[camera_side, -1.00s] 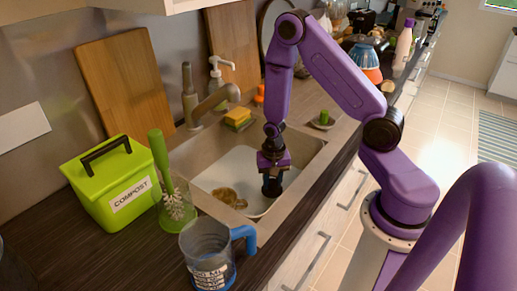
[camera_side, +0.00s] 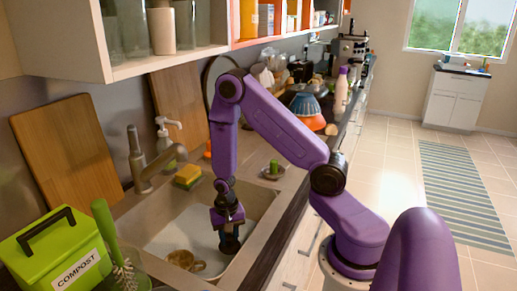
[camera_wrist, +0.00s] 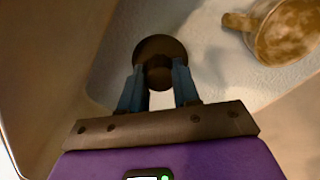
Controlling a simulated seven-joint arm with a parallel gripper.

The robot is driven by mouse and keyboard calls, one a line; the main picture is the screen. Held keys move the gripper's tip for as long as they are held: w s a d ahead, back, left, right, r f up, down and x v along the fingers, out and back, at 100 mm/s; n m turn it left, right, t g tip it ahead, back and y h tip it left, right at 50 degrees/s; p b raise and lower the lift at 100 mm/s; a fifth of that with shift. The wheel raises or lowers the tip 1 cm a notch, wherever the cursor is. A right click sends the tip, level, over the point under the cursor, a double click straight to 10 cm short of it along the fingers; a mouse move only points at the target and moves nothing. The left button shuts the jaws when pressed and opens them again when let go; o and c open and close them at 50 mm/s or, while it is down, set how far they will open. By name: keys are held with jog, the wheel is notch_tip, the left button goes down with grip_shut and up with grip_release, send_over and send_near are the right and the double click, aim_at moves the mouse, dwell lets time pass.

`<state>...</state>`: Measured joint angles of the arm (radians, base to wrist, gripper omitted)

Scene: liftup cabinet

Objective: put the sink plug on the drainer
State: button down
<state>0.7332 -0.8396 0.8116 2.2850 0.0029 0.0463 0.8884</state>
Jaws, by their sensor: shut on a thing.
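The sink plug (camera_wrist: 160,51) is a dark brown round disc with a knob in the wrist view. My gripper (camera_wrist: 158,82) is shut on its knob. In the side view my gripper (camera_side: 229,228) points down into the sink (camera_side: 176,235), and the dark plug (camera_side: 230,244) shows under it near the front wall. I cannot tell whether the plug touches the sink floor. The drain opening is not clearly visible. I cannot tell which part is the drainer.
A dirty brown mug (camera_side: 182,259) lies in the sink, left of my gripper; it also shows in the wrist view (camera_wrist: 285,32). The faucet (camera_side: 160,165), sponge (camera_side: 188,175) and soap bottle (camera_side: 166,135) stand behind. The compost bin (camera_side: 55,250) stands left.

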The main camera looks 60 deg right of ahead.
jog(key=w+d+r, duration=0.4)
jog(key=d+r, duration=0.8)
jog(key=r, duration=0.1)
jog(key=s+d+r, duration=0.5)
jog(key=d+r, duration=0.4)
jog(key=r, duration=0.3)
send_near(243, 167)
jog(key=shift+s+a, duration=0.3)
jog(key=shift+s, duration=0.05)
jog(key=shift+w+d+f, duration=0.25)
jog(key=shift+w+f, duration=0.05)
jog(key=shift+f, duration=1.75)
